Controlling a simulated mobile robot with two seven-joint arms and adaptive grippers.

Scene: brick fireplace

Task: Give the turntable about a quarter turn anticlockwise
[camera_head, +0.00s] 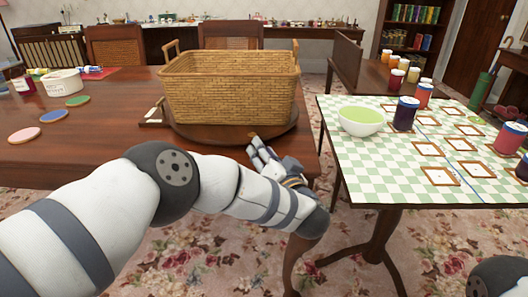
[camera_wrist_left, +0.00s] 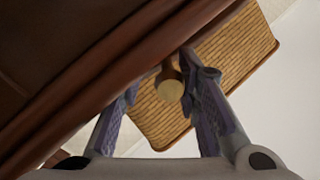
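The turntable (camera_head: 222,136) is a dark round wooden disc on the brown table, under a large wicker basket (camera_head: 230,90). My left gripper (camera_head: 258,145) is at the turntable's near right edge, by the table's front edge. In the left wrist view, a wooden peg (camera_wrist_left: 170,86) with a pale round end shows between the fingers of my left gripper (camera_wrist_left: 162,82). The right-hand finger is close against the peg, and a gap shows on the other side. The basket (camera_wrist_left: 238,58) shows behind. My right gripper is out of view.
The brown table (camera_head: 110,110) holds a white tub (camera_head: 62,82) and several coloured coasters at left. A small pale card-like item (camera_head: 152,117) lies beside the turntable. A checked table (camera_head: 385,165) with a green bowl (camera_head: 361,119), jars and frames stands close at right.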

